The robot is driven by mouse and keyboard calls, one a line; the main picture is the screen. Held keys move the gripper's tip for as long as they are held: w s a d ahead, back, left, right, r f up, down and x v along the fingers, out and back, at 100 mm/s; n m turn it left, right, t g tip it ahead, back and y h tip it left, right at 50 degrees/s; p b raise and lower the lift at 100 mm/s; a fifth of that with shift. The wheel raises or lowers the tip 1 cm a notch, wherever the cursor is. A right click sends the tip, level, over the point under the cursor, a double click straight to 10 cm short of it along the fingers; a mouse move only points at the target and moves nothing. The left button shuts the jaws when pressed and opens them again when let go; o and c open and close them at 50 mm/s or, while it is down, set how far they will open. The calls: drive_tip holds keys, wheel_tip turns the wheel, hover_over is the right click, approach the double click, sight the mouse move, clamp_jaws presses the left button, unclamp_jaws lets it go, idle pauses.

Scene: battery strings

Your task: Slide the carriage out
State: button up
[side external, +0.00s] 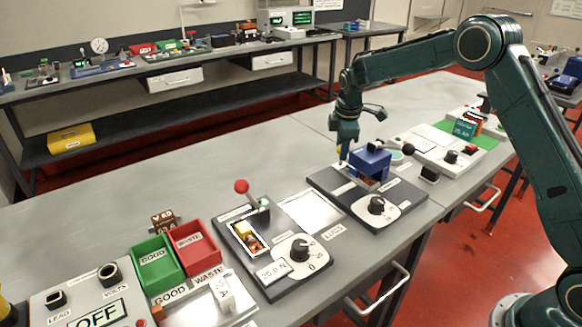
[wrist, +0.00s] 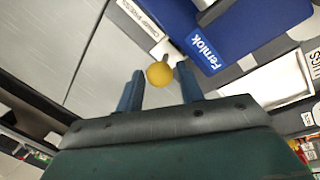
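A blue block (side external: 370,164) marked "Femlok" stands on a black base plate (side external: 325,181) with a dial. It also shows at the upper right of the wrist view (wrist: 238,35). A yellow ball knob (wrist: 160,74) on a short stem sits beside the block. I cannot tell whether the knob belongs to the carriage. My gripper (side external: 343,152) is down at the block's left side. In the wrist view my gripper (wrist: 160,69) has its two fingers apart, one on each side of the yellow knob, with small gaps visible. The carriage itself is not clearly distinguishable.
A black ball handle (side external: 409,150) is right of the block, and a dial (side external: 377,205) is in front. A second station with a red-knobbed lever (side external: 242,186) stands left. Green (side external: 155,262) and red (side external: 190,247) bins are farther left.

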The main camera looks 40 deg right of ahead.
clamp_jaws()
drive_tip(key=shift+a, duration=3.8)
unclamp_jaws()
drive_tip(key=shift+a, duration=0.1)
drive_tip(key=shift+r, duration=0.1)
